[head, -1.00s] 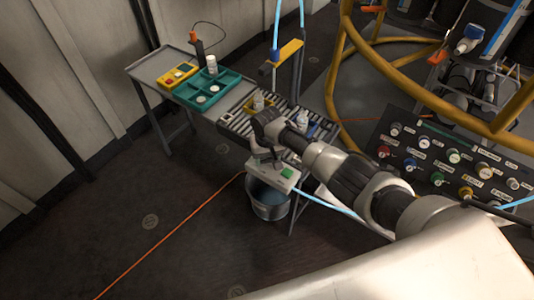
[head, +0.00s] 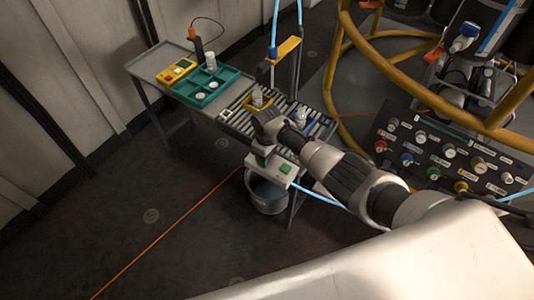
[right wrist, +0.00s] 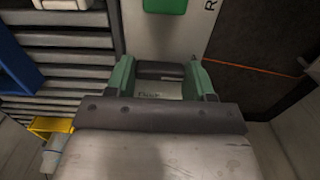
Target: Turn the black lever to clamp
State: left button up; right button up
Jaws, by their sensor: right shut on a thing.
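My right gripper (right wrist: 160,80) is over the white control box (head: 270,170) at the near end of the roller conveyor. In the right wrist view its two green fingers stand on either side of a dark bar, which looks like the black lever (right wrist: 160,70), and it is shut on it. The white face of the box (right wrist: 150,38) lies just beyond, with a green button (right wrist: 165,5). In the head view the wrist hides most of the lever, so its angle cannot be told. My left gripper is not in view.
The roller conveyor (head: 238,120) holds small bottles. A grey table (head: 150,68) carries a teal tray (head: 225,78) and a yellow device (head: 177,72). A bucket (head: 266,196) stands below the box. A dark knob panel (head: 432,135) and yellow rails lie right. Floor at left is free.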

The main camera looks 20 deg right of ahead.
jog(key=shift+w+r, duration=0.1)
dwell(0.3)
jog(key=o, duration=0.9)
jog(key=shift+o, duration=0.2)
notch_tip(320, 180, up, 11)
jog(key=p, duration=0.2)
jog(key=shift+f, duration=0.2)
